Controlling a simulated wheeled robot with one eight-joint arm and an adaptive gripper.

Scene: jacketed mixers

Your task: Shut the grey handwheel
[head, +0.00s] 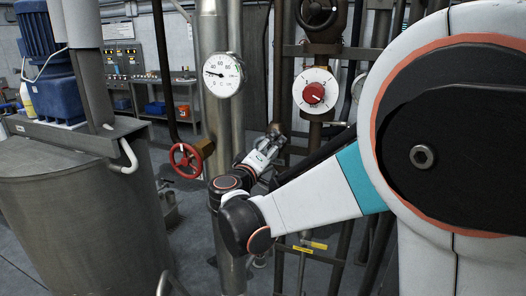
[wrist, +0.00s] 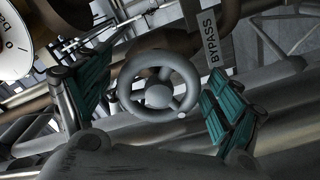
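The grey handwheel (wrist: 158,95) shows in the middle of the wrist view, with a round hub, spokes and a small pale spot on its lower right rim. My gripper (wrist: 157,92) is open, with one teal-padded finger on each side of the wheel. Gaps show between the pads and the rim, so neither finger appears to touch it. A label reading BYPASS (wrist: 211,38) is just above and right of the wheel. In the head view my gripper (head: 274,139) reaches toward the pipes beyond my arm; I cannot make out the grey wheel there.
A red handwheel (head: 186,160) on a brass valve is left of my gripper. A pressure gauge (head: 222,75), a white dial with a red knob (head: 314,93) and a dark handwheel (head: 319,12) are above. A large steel vessel (head: 85,215) fills the left; vertical pipes crowd the middle.

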